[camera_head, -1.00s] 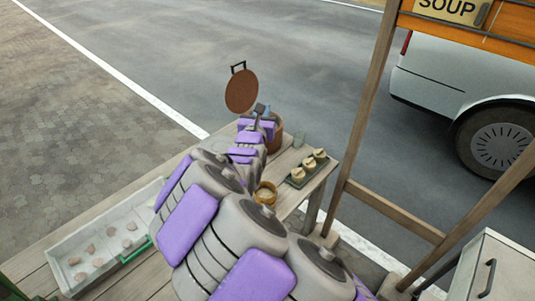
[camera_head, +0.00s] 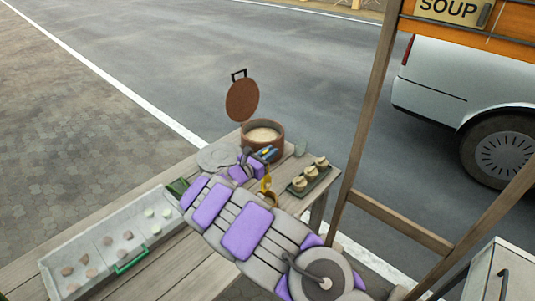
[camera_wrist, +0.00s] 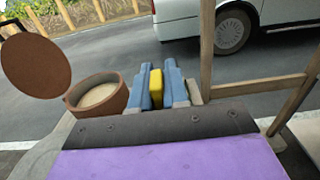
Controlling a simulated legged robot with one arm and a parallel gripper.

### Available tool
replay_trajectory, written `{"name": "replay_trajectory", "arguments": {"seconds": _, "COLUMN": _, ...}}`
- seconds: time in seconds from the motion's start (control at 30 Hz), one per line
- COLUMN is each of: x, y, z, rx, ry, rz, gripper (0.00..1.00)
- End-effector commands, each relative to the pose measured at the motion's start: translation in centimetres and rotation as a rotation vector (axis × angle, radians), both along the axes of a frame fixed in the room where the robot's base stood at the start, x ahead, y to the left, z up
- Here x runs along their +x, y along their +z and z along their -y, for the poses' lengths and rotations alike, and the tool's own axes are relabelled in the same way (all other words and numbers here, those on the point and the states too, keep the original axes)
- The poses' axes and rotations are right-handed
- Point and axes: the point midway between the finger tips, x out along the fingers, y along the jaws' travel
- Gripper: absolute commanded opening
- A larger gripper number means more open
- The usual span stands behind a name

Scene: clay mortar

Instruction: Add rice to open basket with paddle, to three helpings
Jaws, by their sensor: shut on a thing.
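My gripper (camera_head: 264,154) is shut on the yellow paddle (camera_head: 266,181); its blue fingers clamp the yellow handle in the wrist view (camera_wrist: 157,86). The paddle points downward by a small open basket (camera_head: 271,201), which is partly hidden by the paddle and my arm. I cannot tell whether rice is on the paddle or how much is in the basket. The brown pot (camera_head: 264,145) stands open behind the gripper, with pale rice (camera_head: 263,134) inside. It also shows at left in the wrist view (camera_wrist: 98,94).
The pot's round lid (camera_head: 242,100) stands raised. A dark tray (camera_head: 296,193) with several small lidded baskets (camera_head: 308,174) lies at right, near a glass (camera_head: 300,149). A long pale bin (camera_head: 110,245) with several small pieces sits at left. A wooden post (camera_head: 367,110) rises at right.

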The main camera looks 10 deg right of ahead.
Motion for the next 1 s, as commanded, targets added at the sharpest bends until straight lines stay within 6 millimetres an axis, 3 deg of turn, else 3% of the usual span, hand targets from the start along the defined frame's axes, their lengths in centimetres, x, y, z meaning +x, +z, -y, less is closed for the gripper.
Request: {"name": "replay_trajectory", "arguments": {"seconds": 1.0, "x": 0.0, "y": -8.3, "z": -0.2, "rx": -0.003, "ry": 0.003, "rz": 0.001, "gripper": 0.00}}
